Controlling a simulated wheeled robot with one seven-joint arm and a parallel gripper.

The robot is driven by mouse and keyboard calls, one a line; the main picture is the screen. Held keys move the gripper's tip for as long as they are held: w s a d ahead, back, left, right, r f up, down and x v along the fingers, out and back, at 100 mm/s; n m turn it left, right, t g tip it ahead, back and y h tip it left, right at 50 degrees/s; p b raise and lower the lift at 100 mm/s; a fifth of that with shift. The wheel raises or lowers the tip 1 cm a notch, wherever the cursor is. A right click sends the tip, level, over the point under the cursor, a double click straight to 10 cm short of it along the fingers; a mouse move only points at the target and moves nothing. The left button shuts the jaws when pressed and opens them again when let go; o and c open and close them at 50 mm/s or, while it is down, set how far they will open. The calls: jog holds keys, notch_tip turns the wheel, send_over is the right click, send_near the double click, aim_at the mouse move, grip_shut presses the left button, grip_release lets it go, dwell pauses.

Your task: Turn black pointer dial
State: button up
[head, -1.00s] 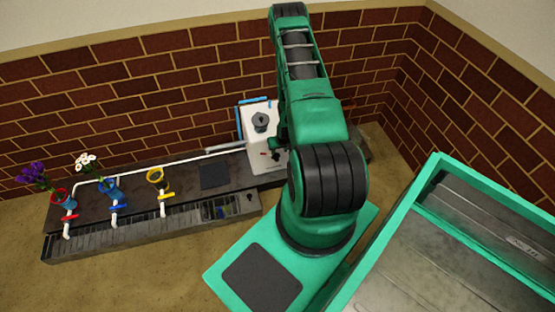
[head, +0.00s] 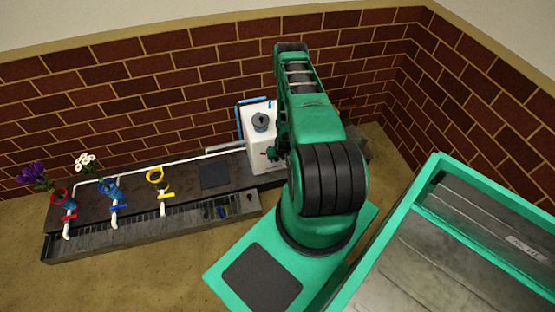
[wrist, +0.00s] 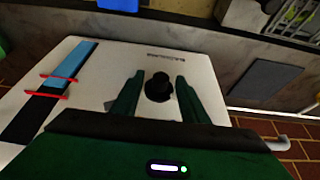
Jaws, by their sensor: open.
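The black pointer dial (wrist: 158,87) is a small dark knob on the face of a white tank (wrist: 108,78) in the wrist view. My gripper (wrist: 161,77) is open, with one dark green finger on each side of the dial. I cannot tell whether either finger touches it, and the direction of its pointer is unclear. In the head view the white tank (head: 258,155) stands at the right end of the dark bench, with a dark cap on top. My arm hides its right side and most of my gripper there.
The tank face has a blue and black strip (wrist: 62,72) with red marks. Along the bench (head: 140,190) stand a purple flower (head: 33,173), white flowers (head: 85,160), coloured ring holders and white pipes with taps. A green-rimmed metal bin (head: 440,170) is at right. Brick walls stand behind.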

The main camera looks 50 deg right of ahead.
jog(key=shift+f, duration=0.1)
grip_shut()
jog(key=shift+d, duration=0.2)
jog(key=shift+s+d+f+m+t+y, duration=0.2)
jog(key=shift+d+m+t+y, duration=0.15)
jog(key=shift+t+y, duration=0.8)
jog(key=shift+s+d+f+m+t+y, duration=0.35)
jog(key=shift+t+y, duration=0.45)
jog(key=shift+y, duration=0.8)
jog(key=shift+s+d+f+m+t+y, duration=0.15)
jog(key=shift+m+t+y, duration=0.25)
jog(key=shift+t+y, duration=0.75)
jog(key=shift+w+d+y, duration=0.1)
jog(key=shift+y, duration=0.3)
